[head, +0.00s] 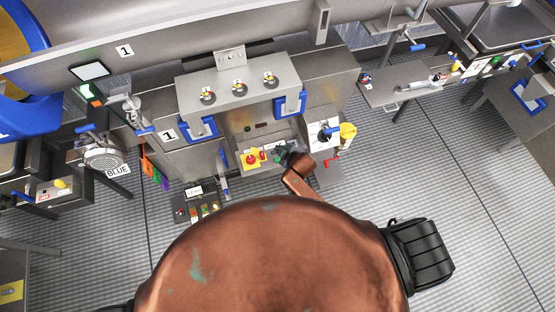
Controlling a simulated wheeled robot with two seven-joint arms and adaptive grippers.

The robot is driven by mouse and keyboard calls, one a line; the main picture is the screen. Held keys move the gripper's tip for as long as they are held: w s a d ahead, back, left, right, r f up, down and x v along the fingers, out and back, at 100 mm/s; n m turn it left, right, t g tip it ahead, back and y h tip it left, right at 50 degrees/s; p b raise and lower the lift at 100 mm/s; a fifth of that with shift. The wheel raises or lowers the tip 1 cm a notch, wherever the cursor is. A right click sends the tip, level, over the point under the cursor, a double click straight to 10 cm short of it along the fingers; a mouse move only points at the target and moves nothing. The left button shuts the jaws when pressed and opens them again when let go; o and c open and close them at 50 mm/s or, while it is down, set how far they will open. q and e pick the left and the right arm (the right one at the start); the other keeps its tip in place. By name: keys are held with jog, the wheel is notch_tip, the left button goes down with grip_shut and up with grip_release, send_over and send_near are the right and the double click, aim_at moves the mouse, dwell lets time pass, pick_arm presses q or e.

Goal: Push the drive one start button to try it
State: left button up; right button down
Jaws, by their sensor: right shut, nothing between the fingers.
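The control panel (244,147) sits in the recess of the grey machine marked 1. On it is a red knob on a yellow plate (250,159). Small red and dark controls are to its right. A greenish patch (279,156) shows beside my right gripper (287,154), and I cannot tell if it is the start button. The dark gripper is small, shut and empty at the panel's right part. It hides some of the panel there. I cannot tell whether it touches a button. My left gripper is not in view.
Two blue-framed parts (290,104) flank the recess. A white plate with a dark knob (325,135), a yellow cup (348,131) and a red handle (332,160) are close right of my gripper. A small box of switches (196,206) is lower left. Open floor (480,200) lies right.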

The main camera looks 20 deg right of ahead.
jog(key=shift+w+a, duration=0.25)
jog(key=shift+w, duration=0.1)
jog(key=shift+f, duration=0.15)
jog(key=b, duration=0.8)
send_over(278, 161)
notch_tip(278, 161, down, 7)
jog(key=shift+a+r, duration=0.1)
jog(key=shift+w+f, duration=0.1)
jog(key=shift+f, duration=0.8)
jog(key=shift+f, duration=0.15)
jog(key=shift+f, duration=0.3)
